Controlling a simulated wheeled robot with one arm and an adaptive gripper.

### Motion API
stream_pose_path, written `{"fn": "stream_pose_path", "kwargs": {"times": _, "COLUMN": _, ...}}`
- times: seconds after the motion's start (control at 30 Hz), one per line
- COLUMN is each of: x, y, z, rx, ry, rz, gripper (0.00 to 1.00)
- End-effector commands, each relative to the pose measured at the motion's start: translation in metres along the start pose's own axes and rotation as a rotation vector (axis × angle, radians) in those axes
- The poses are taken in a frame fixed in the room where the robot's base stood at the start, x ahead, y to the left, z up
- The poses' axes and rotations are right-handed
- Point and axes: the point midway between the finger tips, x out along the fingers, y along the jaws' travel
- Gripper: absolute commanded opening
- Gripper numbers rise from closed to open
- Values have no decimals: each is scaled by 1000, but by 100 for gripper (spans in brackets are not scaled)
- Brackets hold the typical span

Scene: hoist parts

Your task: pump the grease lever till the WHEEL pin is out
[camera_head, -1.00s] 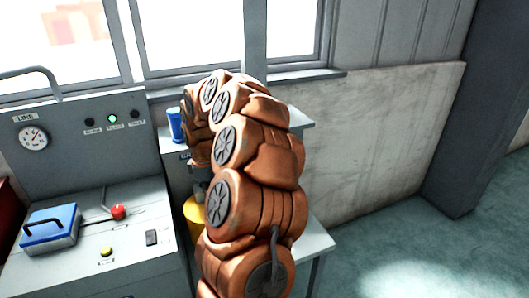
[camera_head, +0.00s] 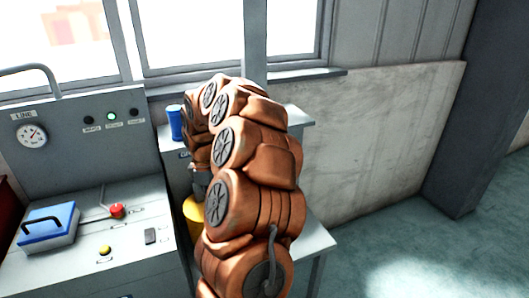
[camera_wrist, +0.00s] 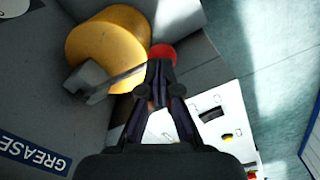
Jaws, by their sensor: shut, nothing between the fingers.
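In the wrist view, a yellow cylinder (camera_wrist: 105,40) stands by a grey block (camera_wrist: 88,80) from which a thin dark lever (camera_wrist: 125,75) runs to a red knob (camera_wrist: 162,52). A GREASE label (camera_wrist: 35,155) is at lower left. My gripper (camera_wrist: 160,68) is shut and empty, its fingertips at the knob end of the lever; whether they touch it I cannot tell. In the head view the yellow cylinder (camera_head: 193,211) is partly behind my arm, and my gripper is mostly hidden. On the console, a LINE gauge (camera_head: 32,135) and a green-lit middle lamp (camera_head: 111,116) show; the lamp labels are unreadable.
A blue cylinder (camera_head: 175,122) stands behind my arm. The floor (camera_head: 400,240) at right is clear.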

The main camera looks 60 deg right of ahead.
Motion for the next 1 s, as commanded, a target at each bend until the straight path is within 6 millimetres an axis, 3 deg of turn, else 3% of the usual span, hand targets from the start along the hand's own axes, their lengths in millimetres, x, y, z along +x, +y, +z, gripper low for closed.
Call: {"fn": "stream_pose_path", "kwargs": {"times": 1.0, "x": 51, "y": 4, "z": -2, "rx": 0, "ry": -2, "rz": -2, "gripper": 0}}
